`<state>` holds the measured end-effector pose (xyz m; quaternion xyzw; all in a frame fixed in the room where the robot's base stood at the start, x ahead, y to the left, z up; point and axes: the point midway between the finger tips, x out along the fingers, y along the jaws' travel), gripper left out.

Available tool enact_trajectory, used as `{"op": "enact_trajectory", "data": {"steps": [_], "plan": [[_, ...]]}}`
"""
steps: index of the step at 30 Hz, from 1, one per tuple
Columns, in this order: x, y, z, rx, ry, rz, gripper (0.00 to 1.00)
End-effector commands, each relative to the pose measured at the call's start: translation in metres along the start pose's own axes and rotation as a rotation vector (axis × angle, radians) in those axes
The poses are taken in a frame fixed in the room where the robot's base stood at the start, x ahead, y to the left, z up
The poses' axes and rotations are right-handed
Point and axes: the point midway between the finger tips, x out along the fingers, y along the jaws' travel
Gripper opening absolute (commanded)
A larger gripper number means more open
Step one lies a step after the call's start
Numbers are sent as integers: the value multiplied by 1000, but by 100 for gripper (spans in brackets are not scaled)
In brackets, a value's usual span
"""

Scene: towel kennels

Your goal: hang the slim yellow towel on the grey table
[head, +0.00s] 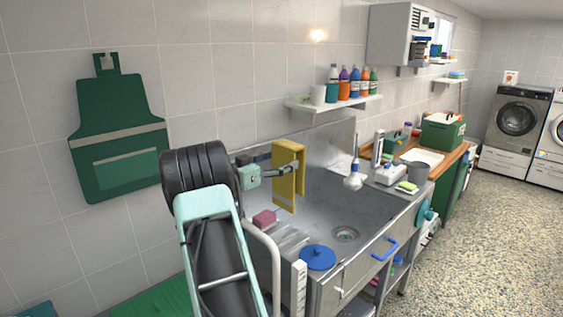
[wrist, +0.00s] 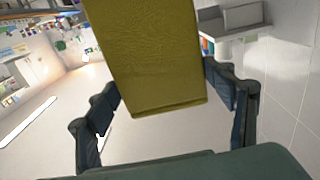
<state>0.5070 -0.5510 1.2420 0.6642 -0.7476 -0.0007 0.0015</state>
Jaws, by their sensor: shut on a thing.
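The slim yellow towel (head: 288,185) hangs folded and upright from my gripper (head: 293,170), above the steel sink basin in the head view. My gripper is shut on the towel, which is clear of the basin. In the wrist view the towel (wrist: 150,70) fills the upper middle, between the dark fingers of my gripper. The fingertips are hidden by it. I see no separate grey table; the grey steel sink unit (head: 340,275) is the only grey worktop in view, and I cannot tell whether it is the one named.
A blue lid (head: 318,257) and a pink block (head: 264,218) lie around the sink. A white spray head (head: 353,181) stands at the basin. A shelf of bottles (head: 335,103) is on the wall above. The speckled floor (head: 480,240) at right is clear.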

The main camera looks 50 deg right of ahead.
Motion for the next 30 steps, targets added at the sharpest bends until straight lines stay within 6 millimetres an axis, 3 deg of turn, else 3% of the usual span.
{"op": "enact_trajectory", "data": {"steps": [30], "plan": [[-83, 0, 0, 0, 1, -4, 50]]}}
